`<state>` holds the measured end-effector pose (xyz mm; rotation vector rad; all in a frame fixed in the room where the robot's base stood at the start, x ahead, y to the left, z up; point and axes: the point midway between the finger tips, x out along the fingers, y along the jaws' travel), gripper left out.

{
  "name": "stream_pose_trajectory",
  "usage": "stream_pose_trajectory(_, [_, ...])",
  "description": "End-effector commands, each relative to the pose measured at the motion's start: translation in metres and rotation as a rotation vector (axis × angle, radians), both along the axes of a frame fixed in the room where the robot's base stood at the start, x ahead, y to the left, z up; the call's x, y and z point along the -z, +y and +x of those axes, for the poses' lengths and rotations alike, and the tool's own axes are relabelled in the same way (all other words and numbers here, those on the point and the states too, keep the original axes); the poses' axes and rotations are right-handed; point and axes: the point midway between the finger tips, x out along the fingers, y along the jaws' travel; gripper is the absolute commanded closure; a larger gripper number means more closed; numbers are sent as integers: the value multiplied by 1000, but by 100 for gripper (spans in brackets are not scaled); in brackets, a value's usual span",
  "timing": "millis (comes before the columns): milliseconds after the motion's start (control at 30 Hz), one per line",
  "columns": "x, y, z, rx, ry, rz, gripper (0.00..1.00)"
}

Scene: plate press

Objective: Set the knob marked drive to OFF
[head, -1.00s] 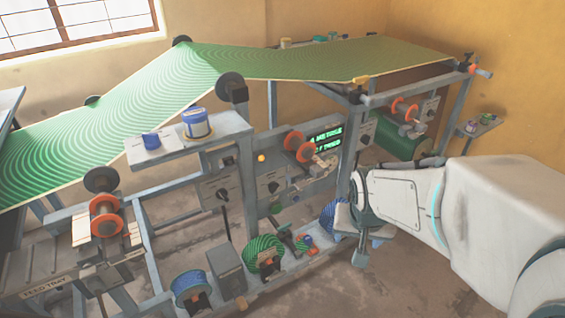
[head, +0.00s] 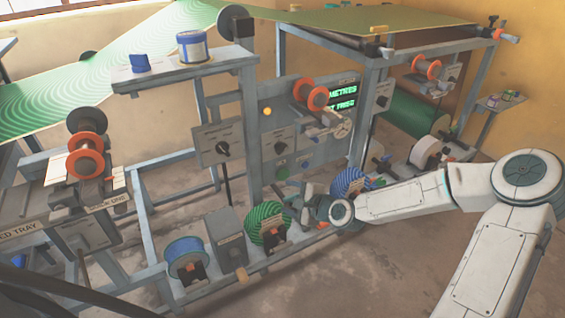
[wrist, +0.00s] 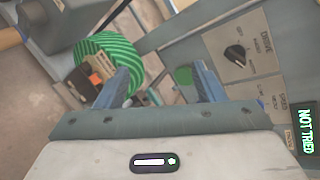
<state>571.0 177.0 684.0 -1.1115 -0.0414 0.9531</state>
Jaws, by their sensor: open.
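A dark rotary knob (wrist: 235,55) sits on a pale plate in the wrist view, right of my fingers. The lettering on its plate seems to read drive, but it is small and turned sideways.
A green ribbed roll (head: 267,224) and a blue one (head: 350,184) stand on the lower rail beside my gripper. Another knob (head: 222,148) is on a separate plate to the left. A green display (head: 340,97) is above right.

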Motion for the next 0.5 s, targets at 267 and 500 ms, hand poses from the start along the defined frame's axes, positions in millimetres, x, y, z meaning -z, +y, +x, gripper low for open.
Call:
stream_pose_trajectory(267, [-21,-25,49,257,0,502,37])
stream_pose_trajectory(500, [-35,-38,64,323,-7,640,37])
